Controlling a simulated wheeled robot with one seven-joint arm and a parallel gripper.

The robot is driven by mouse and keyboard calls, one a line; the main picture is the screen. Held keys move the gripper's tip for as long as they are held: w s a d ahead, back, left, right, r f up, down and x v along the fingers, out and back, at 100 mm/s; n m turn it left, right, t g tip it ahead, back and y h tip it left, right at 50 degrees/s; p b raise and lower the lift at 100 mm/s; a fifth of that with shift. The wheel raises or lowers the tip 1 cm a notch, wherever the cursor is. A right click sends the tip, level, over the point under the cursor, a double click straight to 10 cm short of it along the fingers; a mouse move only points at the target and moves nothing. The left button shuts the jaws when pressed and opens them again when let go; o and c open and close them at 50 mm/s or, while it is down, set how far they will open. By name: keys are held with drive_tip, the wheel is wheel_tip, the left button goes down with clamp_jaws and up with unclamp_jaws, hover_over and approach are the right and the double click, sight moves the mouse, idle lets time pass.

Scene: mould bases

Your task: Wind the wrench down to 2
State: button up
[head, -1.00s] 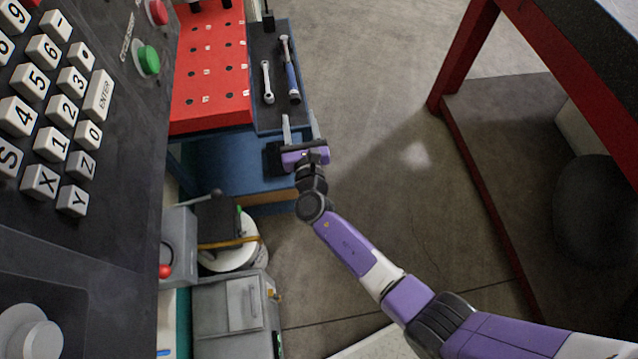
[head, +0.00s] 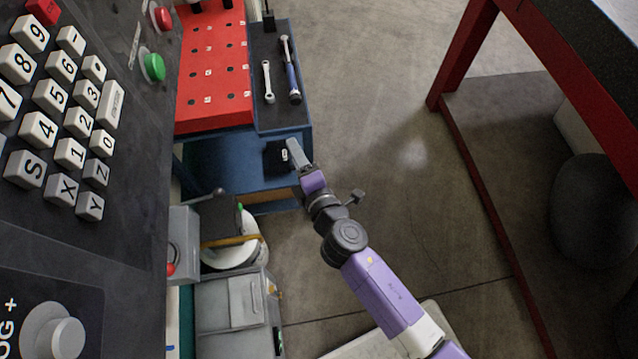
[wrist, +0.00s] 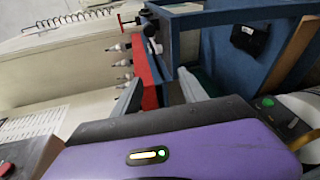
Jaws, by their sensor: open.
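A long wrench with a blue handle grip (head: 293,82) lies on the dark mat (head: 268,45) of the blue cart in the head view. A smaller silver spanner (head: 268,84) lies to its left. The wrench's setting is too small to read. My gripper (head: 297,155) is open and empty, near the cart's front edge and short of both tools. In the wrist view my gripper's two fingers (wrist: 160,92) are apart, with the red board's edge and cart beyond them. I cannot make out the wrench in the wrist view.
A red board with holes (head: 212,70) sits beside the mat. A control panel with keys (head: 60,120) fills the left. A red-legged table (head: 470,60) stands at the right. Grey boxes (head: 235,305) stand below the cart. The floor between cart and table is clear.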

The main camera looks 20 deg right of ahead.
drive_tip(key=s+r+m+p, duration=0.1)
drive_tip(key=s+r+m, duration=0.2)
drive_tip(key=s, duration=0.3)
drive_tip(key=s+r+m+y+p, duration=0.1)
drive_tip(key=s+r+m, duration=0.2)
drive_tip(key=s+m, duration=0.2)
drive_tip(key=shift+s, duration=0.6)
drive_tip(key=shift+t, duration=0.3)
drive_tip(key=s+d+r+m, duration=0.2)
drive_tip(key=s+r+m, duration=0.1)
drive_tip(key=s, duration=0.5)
drive_tip(key=s+d+r+m+g, duration=0.1)
drive_tip(key=s+r+m, duration=0.3)
drive_tip(key=s, duration=0.4)
drive_tip(key=s+d+r+m, duration=0.3)
drive_tip(key=s+r, duration=0.1)
drive_tip(key=s, duration=0.4)
drive_tip(key=shift+d+r+m+g+h, duration=0.25)
drive_tip(key=shift+d+m+g+h, duration=0.05)
drive_tip(key=shift+d+h, duration=0.1)
